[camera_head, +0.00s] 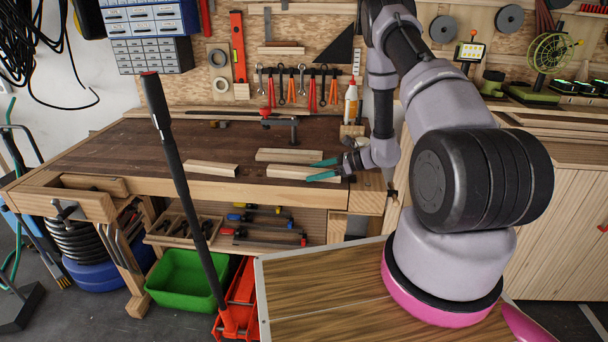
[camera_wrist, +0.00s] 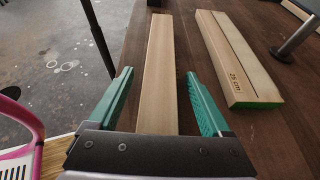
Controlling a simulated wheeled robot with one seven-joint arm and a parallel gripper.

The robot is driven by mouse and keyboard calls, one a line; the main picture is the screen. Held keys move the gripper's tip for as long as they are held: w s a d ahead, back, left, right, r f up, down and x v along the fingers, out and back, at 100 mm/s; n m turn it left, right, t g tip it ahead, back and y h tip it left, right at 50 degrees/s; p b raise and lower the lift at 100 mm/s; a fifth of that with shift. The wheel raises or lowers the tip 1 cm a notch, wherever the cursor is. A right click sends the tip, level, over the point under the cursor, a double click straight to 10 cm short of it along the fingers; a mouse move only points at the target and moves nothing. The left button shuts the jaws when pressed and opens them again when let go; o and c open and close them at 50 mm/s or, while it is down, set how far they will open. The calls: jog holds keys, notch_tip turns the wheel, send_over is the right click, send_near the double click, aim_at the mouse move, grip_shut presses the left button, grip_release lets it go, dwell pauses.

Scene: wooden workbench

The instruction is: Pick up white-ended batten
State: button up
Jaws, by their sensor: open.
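My gripper (camera_head: 325,170) is over the right part of the bench, its teal fingers spread and pointing left. In the wrist view my gripper (camera_wrist: 160,103) is open, with one finger on each side of a plain pale batten (camera_wrist: 157,65). That batten (camera_head: 288,172) lies along the bench's front edge; its near end is hidden behind the gripper body, so its end colour cannot be told. A second batten (camera_wrist: 232,55), marked "25 cm", has a green near end and lies to the right, outside the fingers. A third batten (camera_head: 212,168) lies further left. No white end is visible.
The dark workbench top (camera_head: 150,150) is mostly clear at the left. A metal post (camera_wrist: 298,35) of a bench clamp (camera_head: 293,130) stands behind the battens. A dark pole (camera_head: 180,180) rises in front of the bench. Tools hang on the back wall.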

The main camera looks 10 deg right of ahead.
grip_shut()
